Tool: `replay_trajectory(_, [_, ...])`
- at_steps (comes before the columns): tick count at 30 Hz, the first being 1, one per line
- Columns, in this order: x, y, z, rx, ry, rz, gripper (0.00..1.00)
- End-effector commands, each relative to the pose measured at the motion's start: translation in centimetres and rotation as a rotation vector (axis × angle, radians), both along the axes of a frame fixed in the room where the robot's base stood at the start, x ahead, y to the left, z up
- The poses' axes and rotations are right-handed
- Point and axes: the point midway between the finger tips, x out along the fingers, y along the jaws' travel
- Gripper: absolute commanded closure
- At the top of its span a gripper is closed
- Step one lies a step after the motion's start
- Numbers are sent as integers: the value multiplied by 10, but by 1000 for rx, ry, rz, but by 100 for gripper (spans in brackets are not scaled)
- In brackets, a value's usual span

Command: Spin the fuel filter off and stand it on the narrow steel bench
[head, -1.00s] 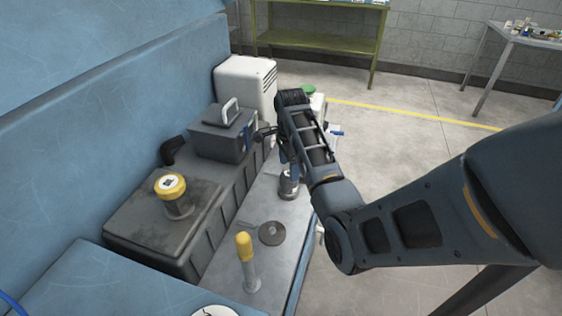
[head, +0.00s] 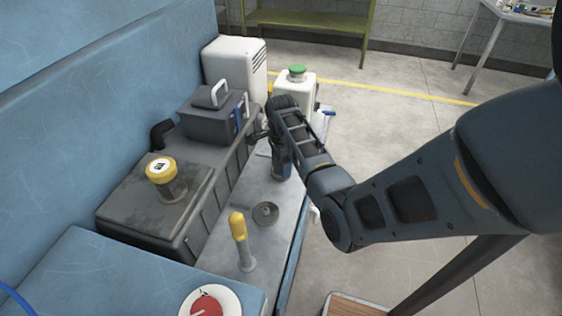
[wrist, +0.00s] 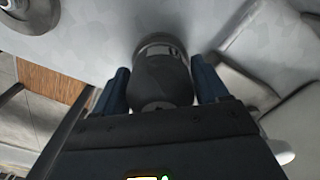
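The fuel filter (wrist: 160,75) shows in the wrist view as a dark, rounded cylinder with a shiny metal ring at its far end. It is on the pale grey ledge (head: 262,185). My gripper (wrist: 160,82) has one blue finger on each side of it; I cannot tell whether they press on it. In the head view my gripper (head: 281,168) is low over the ledge, and my wrist hides most of the filter. A grey table (head: 517,17) with metal legs, perhaps the narrow steel bench, stands at the far right, cut by the frame.
A yellow-topped post (head: 238,228) and a dark disc (head: 266,213) are on the ledge nearby. A dark box (head: 165,205) with a yellow cap (head: 160,170) lies left. A green-capped white jug (head: 297,90) stands behind my wrist. Open floor (head: 400,130) lies right.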

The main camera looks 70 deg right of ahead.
Motion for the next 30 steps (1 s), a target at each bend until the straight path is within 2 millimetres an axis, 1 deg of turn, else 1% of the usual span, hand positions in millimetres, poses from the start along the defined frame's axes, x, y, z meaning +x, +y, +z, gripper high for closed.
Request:
replay_trajectory(1, [0, 0, 0, 0, 0, 0, 32])
replay_trajectory(2, [0, 0, 0, 0, 0, 0, 35])
replay_trajectory(14, [0, 0, 0, 1, 1, 0, 73])
replay_trajectory(17, [0, 0, 1, 1, 1, 8, 74])
replay_trajectory(19, [0, 0, 2, 1, 1, 48, 74])
replay_trajectory(27, [0, 1, 2, 1, 0, 359, 74])
replay_trajectory(30, [0, 1, 1, 1, 0, 428, 74])
